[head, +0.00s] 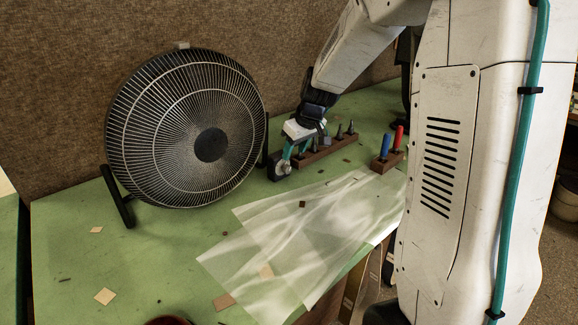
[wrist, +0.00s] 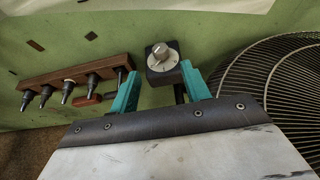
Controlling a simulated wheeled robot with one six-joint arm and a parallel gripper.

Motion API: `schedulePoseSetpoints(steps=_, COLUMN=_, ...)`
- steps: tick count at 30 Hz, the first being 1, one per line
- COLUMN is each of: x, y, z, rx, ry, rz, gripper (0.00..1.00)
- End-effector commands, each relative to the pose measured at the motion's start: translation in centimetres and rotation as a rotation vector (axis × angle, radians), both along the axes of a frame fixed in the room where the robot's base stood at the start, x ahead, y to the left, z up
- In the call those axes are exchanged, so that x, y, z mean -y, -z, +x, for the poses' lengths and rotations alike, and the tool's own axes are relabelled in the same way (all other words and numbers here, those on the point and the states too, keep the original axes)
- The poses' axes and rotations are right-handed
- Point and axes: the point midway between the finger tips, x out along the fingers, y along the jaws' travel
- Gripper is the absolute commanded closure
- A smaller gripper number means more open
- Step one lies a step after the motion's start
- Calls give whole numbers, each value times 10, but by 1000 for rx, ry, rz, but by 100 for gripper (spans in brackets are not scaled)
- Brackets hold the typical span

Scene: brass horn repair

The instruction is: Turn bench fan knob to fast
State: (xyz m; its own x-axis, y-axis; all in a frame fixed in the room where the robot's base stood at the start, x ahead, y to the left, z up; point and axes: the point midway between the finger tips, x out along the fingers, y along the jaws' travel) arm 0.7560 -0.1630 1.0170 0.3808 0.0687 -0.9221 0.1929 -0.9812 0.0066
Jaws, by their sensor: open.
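The bench fan (head: 185,130) is a large round black cage standing on the green bench; part of its cage fills the right of the wrist view (wrist: 285,90). The fan knob (wrist: 160,51) is a silvery knob on a pale round dial, set on a small black box (wrist: 156,76). The box also shows beside the fan in the head view (head: 281,170), partly hidden by my gripper (head: 290,153). My gripper (wrist: 160,71) is open, its two teal fingers on either side of the box, with the knob just beyond the tips. I cannot tell which mark the knob points to.
A wooden rack of dark tools (head: 328,149) stands right of my gripper; it is close by at left in the wrist view (wrist: 78,75). A small block holds blue and red handled tools (head: 388,155). A translucent sheet (head: 300,240) covers the front bench. Small scraps lie about.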

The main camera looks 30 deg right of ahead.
Motion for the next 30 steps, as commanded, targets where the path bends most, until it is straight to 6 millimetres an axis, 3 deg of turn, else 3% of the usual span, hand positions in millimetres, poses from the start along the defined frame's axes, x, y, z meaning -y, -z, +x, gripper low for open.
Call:
schedulePoseSetpoints(steps=12, x=-5, y=58, z=22, rx=-5, ry=0, rz=6, gripper=53)
schedulePoseSetpoints(steps=25, x=-6, y=69, z=27, rx=-3, ry=2, rz=6, gripper=53)
schedulePoseSetpoints(steps=30, x=-6, y=69, z=27, rx=-3, ry=2, rz=6, gripper=98)
